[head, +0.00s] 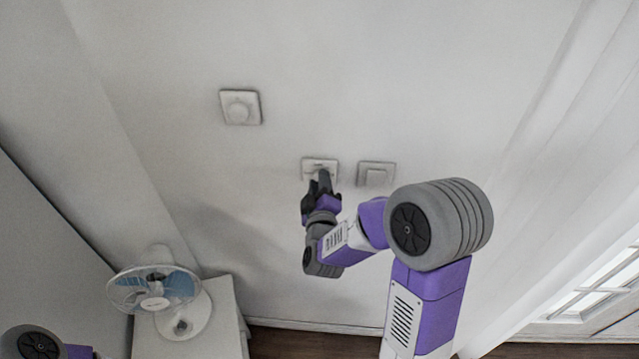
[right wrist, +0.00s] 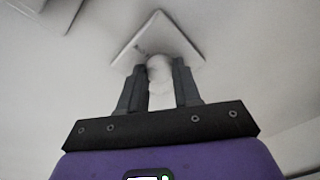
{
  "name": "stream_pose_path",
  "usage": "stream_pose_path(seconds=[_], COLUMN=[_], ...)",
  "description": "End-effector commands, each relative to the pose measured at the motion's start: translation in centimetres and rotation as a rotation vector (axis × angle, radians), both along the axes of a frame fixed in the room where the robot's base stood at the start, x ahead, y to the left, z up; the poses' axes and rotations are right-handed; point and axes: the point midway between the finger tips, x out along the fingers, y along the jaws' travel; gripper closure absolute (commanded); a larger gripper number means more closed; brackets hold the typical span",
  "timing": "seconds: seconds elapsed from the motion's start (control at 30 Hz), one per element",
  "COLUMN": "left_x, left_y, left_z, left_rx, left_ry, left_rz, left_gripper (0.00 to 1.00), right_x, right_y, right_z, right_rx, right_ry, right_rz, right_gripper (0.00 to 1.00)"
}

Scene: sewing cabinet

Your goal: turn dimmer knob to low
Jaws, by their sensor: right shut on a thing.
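A square white wall plate (head: 319,163) sits on the wall near the middle of the head view. It also shows tilted like a diamond in the right wrist view (right wrist: 190,50). The round white dimmer knob (right wrist: 159,68) stands out from it. My right gripper (head: 321,181) reaches up to this plate and is shut on the knob, with one dark finger on each side of it in the right wrist view. The gripper hides most of the knob in the head view. I cannot tell the knob's setting. My left gripper is not in view.
A flat square switch (head: 376,174) is just right of the plate. Another plate with a round dial (head: 240,107) is higher on the left. A desk fan (head: 155,290) stands on a white cabinet (head: 228,310) at lower left. A white-framed door (head: 600,290) is at right.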

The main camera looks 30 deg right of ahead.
Motion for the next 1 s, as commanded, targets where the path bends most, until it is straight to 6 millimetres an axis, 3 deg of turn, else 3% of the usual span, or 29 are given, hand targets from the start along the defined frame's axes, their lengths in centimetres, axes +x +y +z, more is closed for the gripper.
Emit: stream_pose_path(seconds=[0.07, 0.1, 0.27, 0.57, 0.77, 1.0], left_x=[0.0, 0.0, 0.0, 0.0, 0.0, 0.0], left_y=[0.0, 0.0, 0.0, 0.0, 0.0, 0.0], left_z=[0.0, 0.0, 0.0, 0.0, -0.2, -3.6], left_rx=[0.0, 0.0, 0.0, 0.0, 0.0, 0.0], left_ry=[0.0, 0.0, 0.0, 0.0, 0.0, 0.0], left_rz=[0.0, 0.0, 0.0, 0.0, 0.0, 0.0], left_gripper=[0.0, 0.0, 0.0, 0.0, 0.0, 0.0], right_x=[0.0, 0.0, 0.0, -0.1, -2.0, -2.5], right_y=[0.0, 0.0, 0.0, 0.1, 1.2, 1.4], right_z=[-0.1, -0.2, -0.1, 0.0, -0.1, -0.4], right_rx=[0.001, 0.001, 0.002, 0.002, 0.003, -0.006], right_ry=[0.005, 0.005, 0.003, 0.001, 0.001, -0.005], right_rz=[0.0, 0.0, 0.0, 0.0, 0.004, -0.014], right_gripper=[0.98, 0.66, 0.42, 0.42, 0.42, 0.42])
